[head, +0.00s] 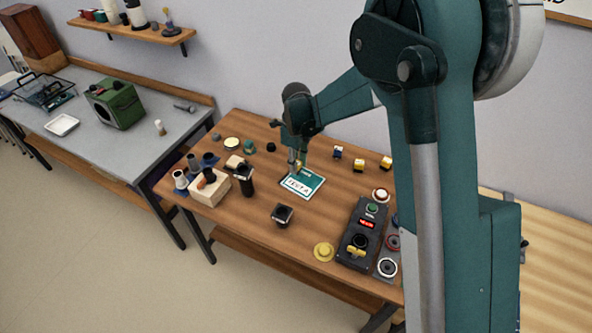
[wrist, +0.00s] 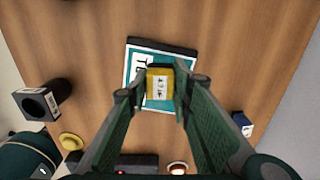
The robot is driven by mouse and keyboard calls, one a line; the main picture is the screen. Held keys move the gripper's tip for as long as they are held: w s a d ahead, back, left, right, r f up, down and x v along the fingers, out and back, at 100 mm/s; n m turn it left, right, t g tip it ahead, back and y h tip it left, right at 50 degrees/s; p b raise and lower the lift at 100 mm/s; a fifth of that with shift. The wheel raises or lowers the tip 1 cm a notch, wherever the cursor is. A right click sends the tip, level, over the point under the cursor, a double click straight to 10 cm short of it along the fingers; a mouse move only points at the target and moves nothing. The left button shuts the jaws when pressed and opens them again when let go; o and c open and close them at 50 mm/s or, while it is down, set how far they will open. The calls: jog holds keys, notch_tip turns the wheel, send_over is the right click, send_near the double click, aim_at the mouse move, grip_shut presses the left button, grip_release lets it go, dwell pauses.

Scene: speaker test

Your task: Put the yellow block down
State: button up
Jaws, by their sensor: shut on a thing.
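My gripper (head: 297,166) is over the middle of the brown wooden table (head: 235,222). In the wrist view its two green fingers are closed on the sides of the yellow block (wrist: 160,83), which has a pale label with dark marks on its upper face. A teal and white card (head: 311,184) lies on the table under the block; it also shows in the wrist view (wrist: 131,68) behind the block. I cannot tell whether the block touches the card. In the head view the block is mostly hidden by the fingers.
Small yellow blocks (head: 386,163) and (head: 358,165) stand right of the card. A black control box (head: 352,248) with a red display is at the front right. A black square cup (head: 283,215) and a yellow disc (head: 324,252) stand in front. A wooden holder (head: 206,193) is left.

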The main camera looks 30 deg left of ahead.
jog(key=shift+f, duration=1.8)
jog(key=shift+f+b, duration=0.15)
jog(key=shift+b, duration=0.2)
jog(key=o, duration=0.8)
notch_tip(320, 180, up, 12)
jog(key=shift+r+p, duration=0.2)
jog(key=shift+p, duration=0.6)
jog(key=shift+d, duration=0.1)
